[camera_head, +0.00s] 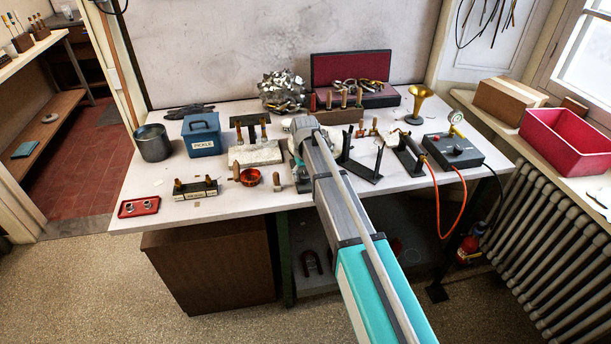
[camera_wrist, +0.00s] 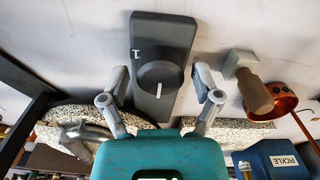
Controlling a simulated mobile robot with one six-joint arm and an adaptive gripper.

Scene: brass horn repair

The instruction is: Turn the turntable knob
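A dark grey control box (camera_wrist: 165,35) with a round black knob (camera_wrist: 158,76) shows in the wrist view. The knob bears a white pointer line directed toward the bottom of the picture, and a white "1" is printed on the box at its upper left. My gripper (camera_wrist: 161,82) is open, with one finger on each side of the knob and visible gaps between. In the camera_head view my arm hides the knob and most of the box; a grey part of the box (camera_head: 303,186) shows beside the arm at the bench's front edge.
A wooden-handled tool (camera_head: 277,182) and a copper pan (camera_head: 250,177) lie just left of the box. A speckled slab (camera_head: 256,154) and a blue PICKLE box (camera_head: 202,134) are farther left. Black stands (camera_head: 362,172) stand right of my arm.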

